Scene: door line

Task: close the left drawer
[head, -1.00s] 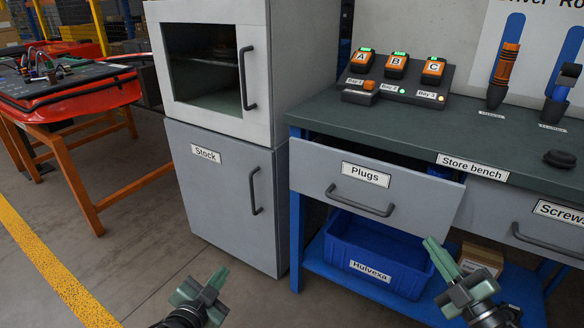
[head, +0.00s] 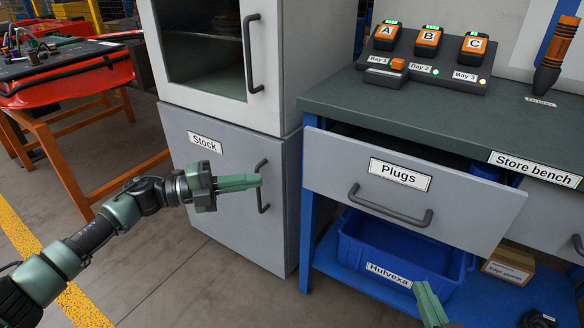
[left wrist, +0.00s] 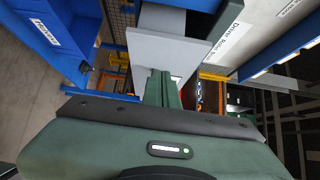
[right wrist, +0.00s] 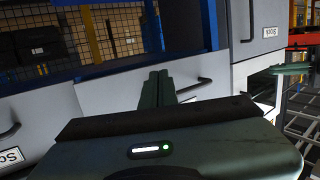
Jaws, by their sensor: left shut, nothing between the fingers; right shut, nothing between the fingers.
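The left drawer, labelled Plugs (head: 470,205), is pulled out of the bench, its grey front standing forward and slanted, with a dark gap behind its top edge. Its dark bar handle (head: 390,207) is on the front. My left gripper (head: 258,181) is shut and empty, left of the drawer front and apart from it, fingers pointing right, overlapping the cabinet handle in the picture. In the left wrist view its fingers point towards a grey panel (left wrist: 165,55), apparently the drawer front. My right gripper (head: 424,287) is shut, low before the blue bin; the drawer front (right wrist: 110,105) also shows in the right wrist view.
A grey Stock cabinet (head: 225,215) with a handle stands left of the bench (head: 330,95). A blue bin (head: 350,245) and a cardboard box (head: 510,262) sit on the lower shelf. An orange-legged table (head: 60,165) is at the left. Floor in front is clear.

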